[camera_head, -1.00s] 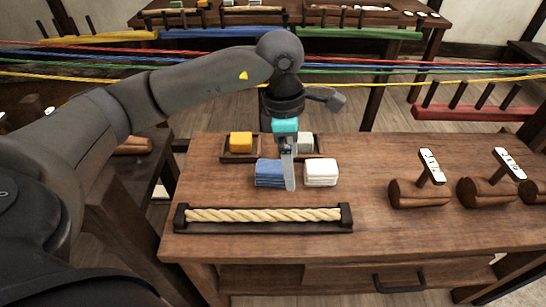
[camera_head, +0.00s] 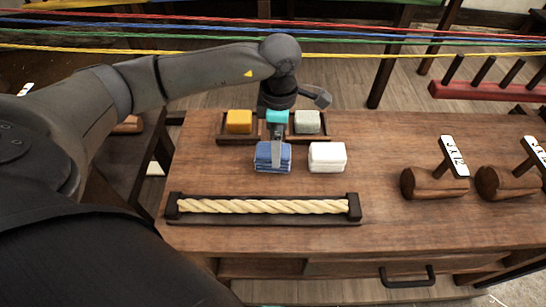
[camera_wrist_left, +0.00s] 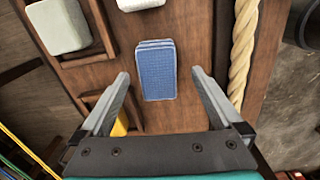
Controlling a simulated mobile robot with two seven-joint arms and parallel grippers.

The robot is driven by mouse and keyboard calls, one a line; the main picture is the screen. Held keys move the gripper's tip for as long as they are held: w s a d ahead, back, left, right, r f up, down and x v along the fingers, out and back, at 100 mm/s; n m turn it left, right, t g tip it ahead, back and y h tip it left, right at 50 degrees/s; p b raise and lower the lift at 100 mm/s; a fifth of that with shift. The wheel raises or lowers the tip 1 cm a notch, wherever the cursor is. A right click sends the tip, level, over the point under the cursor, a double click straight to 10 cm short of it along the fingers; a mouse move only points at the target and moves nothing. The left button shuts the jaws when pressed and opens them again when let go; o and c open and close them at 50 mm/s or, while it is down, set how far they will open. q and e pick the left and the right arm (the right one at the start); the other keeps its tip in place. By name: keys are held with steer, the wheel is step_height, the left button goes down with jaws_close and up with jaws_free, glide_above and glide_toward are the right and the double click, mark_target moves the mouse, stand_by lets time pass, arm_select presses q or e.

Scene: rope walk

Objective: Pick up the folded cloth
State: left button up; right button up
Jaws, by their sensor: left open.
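A blue folded cloth (camera_head: 264,158), stacked in layers, lies on the wooden bench; the left wrist view shows it too (camera_wrist_left: 156,78). A white folded stack (camera_head: 327,157) lies just to its right, and its edge shows at the top of the left wrist view (camera_wrist_left: 138,3). My left gripper (camera_head: 277,160) points down over the blue cloth and partly hides it. In the left wrist view its open fingers (camera_wrist_left: 159,76) stand on either side of the blue cloth, with nothing between them gripped. I cannot tell the exact height. My right gripper is not in view.
Behind the cloths, wooden trays hold a yellow block (camera_head: 239,121) and a grey-green block (camera_head: 307,121). A thick rope (camera_head: 262,206) lies in a dark holder in front. Wooden mallets with tags (camera_head: 435,182) lie to the right. Coloured strands stretch across the back.

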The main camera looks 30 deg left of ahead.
arm_select(q)
steer(key=shift+f, duration=0.55)
steer(key=f, duration=0.2)
steer(key=f+b, duration=0.1)
steer(key=shift+w+f, duration=0.2)
steer(key=shift+f, duration=0.45)
steer(key=c, duration=1.4)
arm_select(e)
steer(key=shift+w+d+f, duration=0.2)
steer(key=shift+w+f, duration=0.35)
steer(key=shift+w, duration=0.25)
arm_select(q)
steer(key=shift+r, duration=0.1)
